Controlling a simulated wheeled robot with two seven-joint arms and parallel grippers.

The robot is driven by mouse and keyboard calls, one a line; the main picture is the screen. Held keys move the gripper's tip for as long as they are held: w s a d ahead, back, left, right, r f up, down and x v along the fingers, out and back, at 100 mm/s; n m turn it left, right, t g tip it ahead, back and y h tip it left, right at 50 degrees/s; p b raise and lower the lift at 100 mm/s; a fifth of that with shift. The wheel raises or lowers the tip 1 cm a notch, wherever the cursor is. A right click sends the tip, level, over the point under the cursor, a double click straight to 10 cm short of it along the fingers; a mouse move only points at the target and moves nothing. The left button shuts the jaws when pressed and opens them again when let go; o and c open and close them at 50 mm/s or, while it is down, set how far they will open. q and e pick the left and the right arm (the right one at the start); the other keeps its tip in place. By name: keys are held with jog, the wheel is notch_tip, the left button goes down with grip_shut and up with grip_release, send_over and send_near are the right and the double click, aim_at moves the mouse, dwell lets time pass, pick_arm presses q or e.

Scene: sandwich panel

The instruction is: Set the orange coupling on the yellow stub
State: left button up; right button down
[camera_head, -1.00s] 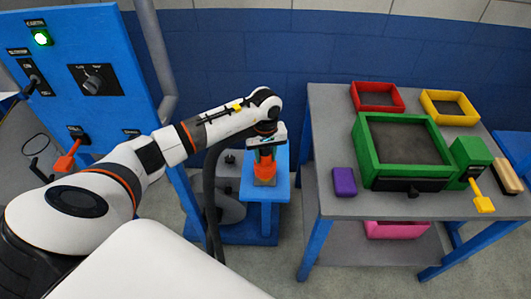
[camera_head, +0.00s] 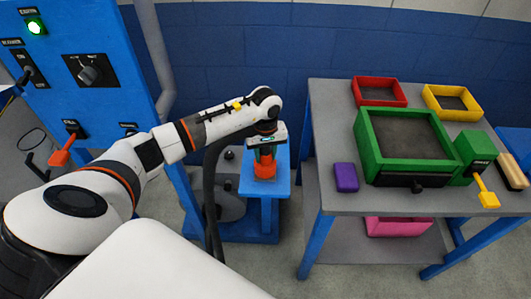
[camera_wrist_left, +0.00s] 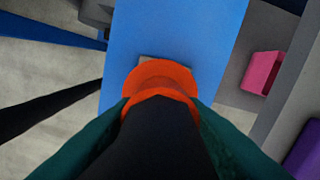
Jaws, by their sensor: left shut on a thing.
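My left gripper (camera_head: 265,152) points down over the small blue stand (camera_head: 279,184). It is shut on the orange coupling (camera_head: 264,168), which is upright below the fingers. In the left wrist view the coupling (camera_wrist_left: 162,77) shows as orange rings between the two dark green fingers (camera_wrist_left: 160,125). The blue stand top (camera_wrist_left: 185,30) lies under it, with a small grey-brown patch at the coupling's far edge. I cannot see the yellow stub. Whether the coupling touches the stand cannot be told. My right gripper is not in view.
To the right is a grey table (camera_head: 318,140) with a green tray (camera_head: 365,150), a red tray (camera_head: 379,101), a yellow tray (camera_head: 430,98) and a purple block (camera_head: 346,177). A blue panel (camera_head: 110,120) stands at left. A black hose (camera_head: 211,190) runs beside the stand.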

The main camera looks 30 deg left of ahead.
pick_arm(q)
jog(key=shift+f+b, duration=0.4)
jog(key=shift+f, duration=0.05)
jog(key=o, duration=1.1)
jog(key=shift+o, duration=0.2)
